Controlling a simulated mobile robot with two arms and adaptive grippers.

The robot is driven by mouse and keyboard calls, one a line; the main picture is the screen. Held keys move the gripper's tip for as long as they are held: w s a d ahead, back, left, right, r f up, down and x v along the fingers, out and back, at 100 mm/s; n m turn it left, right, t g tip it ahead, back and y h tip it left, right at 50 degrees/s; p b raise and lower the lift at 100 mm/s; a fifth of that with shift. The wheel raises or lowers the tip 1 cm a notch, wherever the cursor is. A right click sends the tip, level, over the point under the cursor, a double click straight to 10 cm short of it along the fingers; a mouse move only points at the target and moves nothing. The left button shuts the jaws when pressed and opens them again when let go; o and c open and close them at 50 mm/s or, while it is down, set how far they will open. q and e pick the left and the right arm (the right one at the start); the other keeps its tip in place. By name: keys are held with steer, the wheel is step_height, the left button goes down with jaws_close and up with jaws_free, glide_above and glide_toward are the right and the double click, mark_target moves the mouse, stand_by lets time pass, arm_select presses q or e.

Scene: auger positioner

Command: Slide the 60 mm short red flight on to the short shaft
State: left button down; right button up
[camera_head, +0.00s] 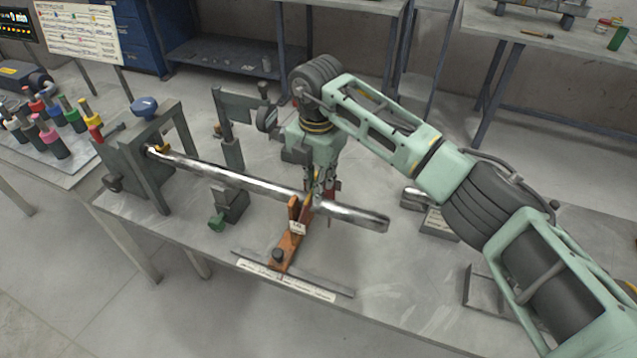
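A long bright metal shaft (235,180) runs from the grey fixture at the left to a free end at the right; whether it is the short shaft I cannot tell. My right gripper (320,187) points down at the shaft, just behind it and near its free end. A small dark red part (333,186) shows beside the fingertips; I cannot tell whether it is the red flight or whether the fingers hold it. The fingers are too small and partly hidden to read. My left gripper is not in view.
An orange-brown stand (289,246) with a label is under the shaft, by a flat ruler-like bar (300,278). The grey fixture (143,165) is at the left. Coloured pieces, including a red one (37,106), stand on the left table. The bench's front right is mostly clear.

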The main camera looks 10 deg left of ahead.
steer(key=shift+o, duration=1.1)
steer(key=shift+d+f, duration=0.1)
steer(key=shift+f, duration=0.05)
step_height(320, 180, up, 12)
